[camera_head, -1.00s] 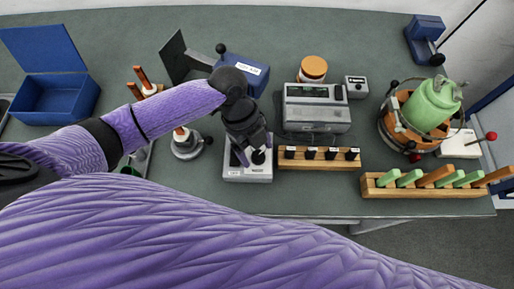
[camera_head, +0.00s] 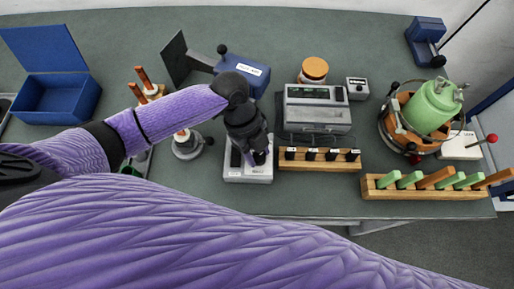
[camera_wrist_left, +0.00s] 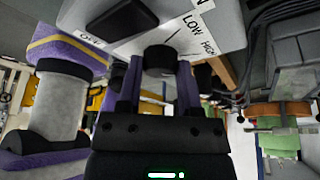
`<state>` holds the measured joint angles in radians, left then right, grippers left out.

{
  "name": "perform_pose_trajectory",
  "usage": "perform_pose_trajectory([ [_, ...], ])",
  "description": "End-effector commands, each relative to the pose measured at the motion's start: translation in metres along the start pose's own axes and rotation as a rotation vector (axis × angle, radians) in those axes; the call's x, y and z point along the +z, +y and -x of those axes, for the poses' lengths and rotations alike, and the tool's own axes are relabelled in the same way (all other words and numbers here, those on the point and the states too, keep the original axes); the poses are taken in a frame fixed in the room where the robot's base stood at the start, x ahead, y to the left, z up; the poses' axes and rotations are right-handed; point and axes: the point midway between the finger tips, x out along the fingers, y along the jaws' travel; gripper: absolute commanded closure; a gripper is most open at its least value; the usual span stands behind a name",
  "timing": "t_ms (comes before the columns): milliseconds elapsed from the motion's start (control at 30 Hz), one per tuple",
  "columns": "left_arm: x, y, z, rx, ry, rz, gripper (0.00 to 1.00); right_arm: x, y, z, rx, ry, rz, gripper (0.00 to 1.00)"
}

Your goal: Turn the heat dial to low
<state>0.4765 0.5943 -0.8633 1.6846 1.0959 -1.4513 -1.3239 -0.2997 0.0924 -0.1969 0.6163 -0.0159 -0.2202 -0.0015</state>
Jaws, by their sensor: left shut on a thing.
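The heat dial (camera_wrist_left: 161,59) is a black round knob on a light grey control box (camera_head: 235,178), seen close in the left wrist view. Printed LOW and HIGH labels stand beside it on the box face. My left gripper (camera_head: 258,158) reaches down over the box, and in the left wrist view its two purple fingers (camera_wrist_left: 160,78) are shut on the dial, one on each side. The dial's pointer is not clear, so I cannot tell its setting. A black rocker switch (camera_wrist_left: 122,24) sits near the OFF label. My right gripper is not in view.
A wooden block with several black pieces (camera_head: 318,165) stands right beside the box. A grey device with a display (camera_head: 317,117) is behind that block. A metal stand (camera_head: 187,148) is to the left. Bare table lies in front of the box.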

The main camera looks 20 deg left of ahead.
Motion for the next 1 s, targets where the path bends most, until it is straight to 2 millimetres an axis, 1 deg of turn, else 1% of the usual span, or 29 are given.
perform_pose_trajectory([
  [267, -0.002, 0.002, 0.004, -0.053, 0.002, 0.134, 1.0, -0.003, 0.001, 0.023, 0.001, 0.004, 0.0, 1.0],
  [767, -0.004, 0.004, 0.004, -0.232, 0.002, 0.565, 1.0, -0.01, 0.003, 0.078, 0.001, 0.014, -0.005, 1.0],
  [1000, -0.005, 0.005, 0.004, -0.32, 0.002, 0.777, 1.0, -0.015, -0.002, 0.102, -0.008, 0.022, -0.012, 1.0],
])
